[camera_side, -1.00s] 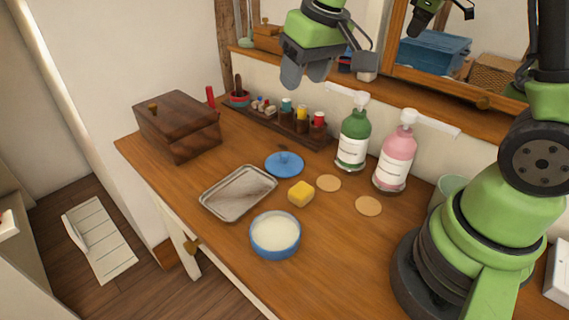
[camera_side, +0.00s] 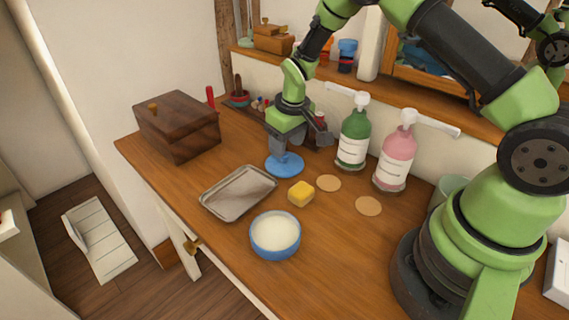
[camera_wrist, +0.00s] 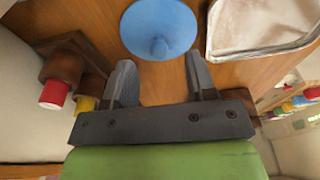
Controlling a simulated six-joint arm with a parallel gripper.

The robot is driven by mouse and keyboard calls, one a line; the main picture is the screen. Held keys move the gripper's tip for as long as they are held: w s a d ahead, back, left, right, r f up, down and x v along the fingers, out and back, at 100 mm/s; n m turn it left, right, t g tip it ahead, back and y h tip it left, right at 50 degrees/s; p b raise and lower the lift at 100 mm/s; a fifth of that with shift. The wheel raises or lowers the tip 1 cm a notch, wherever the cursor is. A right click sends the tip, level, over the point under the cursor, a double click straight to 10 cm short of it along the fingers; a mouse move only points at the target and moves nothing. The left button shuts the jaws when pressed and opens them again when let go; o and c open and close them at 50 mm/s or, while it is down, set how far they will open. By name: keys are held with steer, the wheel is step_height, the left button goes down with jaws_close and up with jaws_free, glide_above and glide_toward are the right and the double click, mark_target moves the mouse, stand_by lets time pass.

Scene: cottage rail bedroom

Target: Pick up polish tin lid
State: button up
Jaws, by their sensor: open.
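The polish tin lid is a blue disc (camera_side: 290,166) with a small knob, flat on the wooden table in the side view. In the wrist view the lid (camera_wrist: 160,27) shows its knob pointing toward the camera, just beyond the fingers. My gripper (camera_side: 279,158) is low over the lid in the side view and hides part of it. In the wrist view my gripper (camera_wrist: 160,78) is open, with its two fingers spread and nothing between them. The blue tin of white polish (camera_side: 275,235) stands open at the front of the table.
A metal tray (camera_side: 237,193) lies left of the lid, and a yellow sponge (camera_side: 300,194) lies in front of it. Green (camera_side: 354,139) and pink (camera_side: 394,160) pump bottles stand to the right. A rack with coloured caps (camera_wrist: 64,85) is close behind my gripper. A wooden box (camera_side: 178,125) is at left.

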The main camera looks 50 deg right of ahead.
mark_target(285, 160)
steer(key=f, duration=0.3)
steer(key=shift+w+f, duration=0.1)
steer(key=shift+w, duration=0.2)
steer(key=shift+c, duration=0.4)
jaws_close()
